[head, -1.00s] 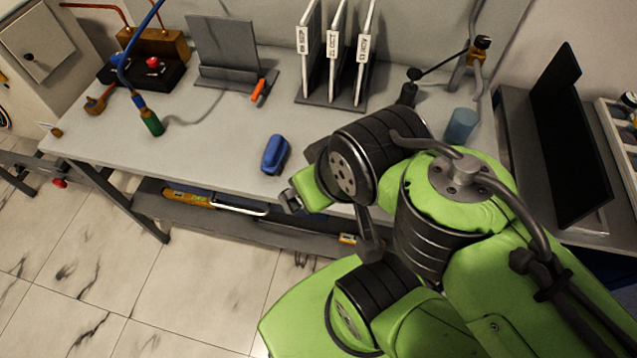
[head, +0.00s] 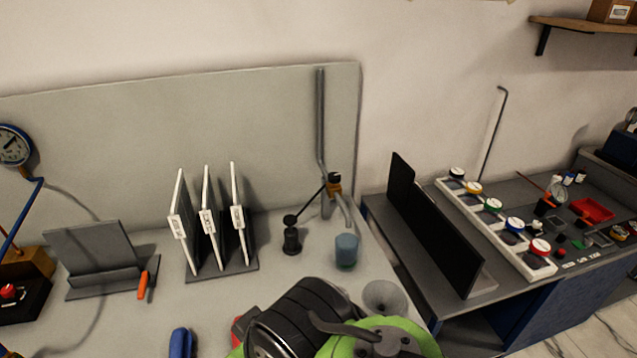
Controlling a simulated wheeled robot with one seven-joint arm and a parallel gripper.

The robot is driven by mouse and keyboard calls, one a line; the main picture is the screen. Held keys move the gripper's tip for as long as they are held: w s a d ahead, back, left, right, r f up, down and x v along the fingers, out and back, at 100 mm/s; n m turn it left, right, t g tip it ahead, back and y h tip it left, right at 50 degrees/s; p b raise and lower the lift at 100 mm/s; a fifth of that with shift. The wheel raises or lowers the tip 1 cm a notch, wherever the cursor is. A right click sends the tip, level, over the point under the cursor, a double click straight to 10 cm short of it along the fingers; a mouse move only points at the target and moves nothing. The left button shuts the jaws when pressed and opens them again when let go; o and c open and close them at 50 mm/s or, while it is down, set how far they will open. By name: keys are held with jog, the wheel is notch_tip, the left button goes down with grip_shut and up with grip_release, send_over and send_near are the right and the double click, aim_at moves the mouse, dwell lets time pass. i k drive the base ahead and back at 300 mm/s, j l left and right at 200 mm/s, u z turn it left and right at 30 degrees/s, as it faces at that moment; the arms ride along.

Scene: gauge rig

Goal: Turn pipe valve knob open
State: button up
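A grey vertical pipe (head: 321,125) runs down the grey back panel in the head view. Near its lower end is a brass-orange valve body with a small dark knob (head: 334,178). A curved spout below it comes down over a blue-grey cup (head: 346,250). A thin black rod from a black canister reaches close to the valve; I cannot tell if they touch. At the far left, a red knob (head: 8,292) sits on a black block, partly cut off by the picture edge. My green and black arm shows at the bottom centre. My gripper's fingers do not show.
A rack of white panels (head: 210,222), the black canister (head: 291,238) and a grey funnel-like cone (head: 385,298) stand on the bench. A grey stand and orange tool (head: 145,280) are left. A black upright panel (head: 435,230) stands on the right-hand bench.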

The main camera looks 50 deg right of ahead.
aim_at(333, 178)
jog(key=z, duration=1.45)
